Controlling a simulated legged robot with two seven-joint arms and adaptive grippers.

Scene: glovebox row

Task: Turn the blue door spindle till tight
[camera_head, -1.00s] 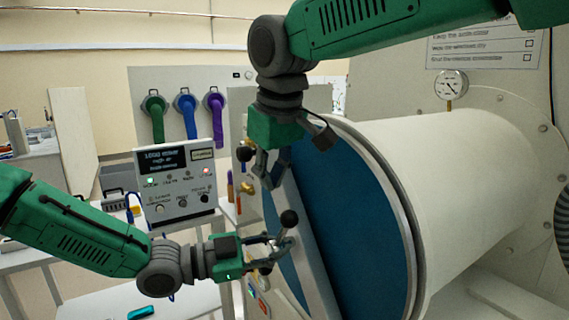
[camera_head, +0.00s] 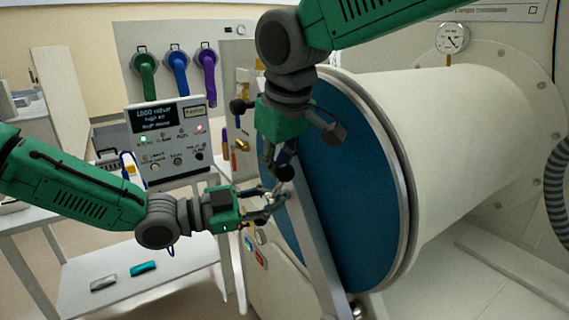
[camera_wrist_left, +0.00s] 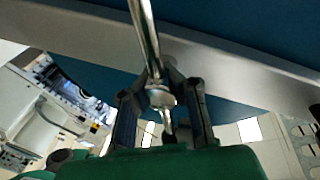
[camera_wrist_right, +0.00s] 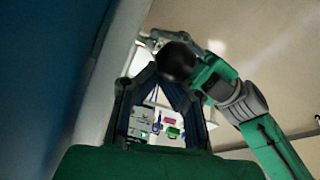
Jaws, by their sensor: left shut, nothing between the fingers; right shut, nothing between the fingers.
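The round blue door (camera_head: 355,190) closes the end of a white cylinder. A grey bar (camera_head: 318,250) crosses it. The spindle has a silver rod (camera_wrist_left: 146,35) and hub (camera_wrist_left: 160,98), with a black ball (camera_head: 284,172) on a handle end; the ball also shows in the right wrist view (camera_wrist_right: 176,62). My left gripper (camera_head: 277,200) is at the spindle, its fingers either side of the rod and hub in its wrist view, gripping nothing. My right gripper (camera_head: 272,172) is just above it, beside the ball, shut and empty. The grippers partly hide the spindle.
A control box (camera_head: 168,140) with a display stands at left. Green, blue and purple hoses (camera_head: 178,72) hang on the panel behind. A second black ball (camera_head: 238,105) is by the door's left edge.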

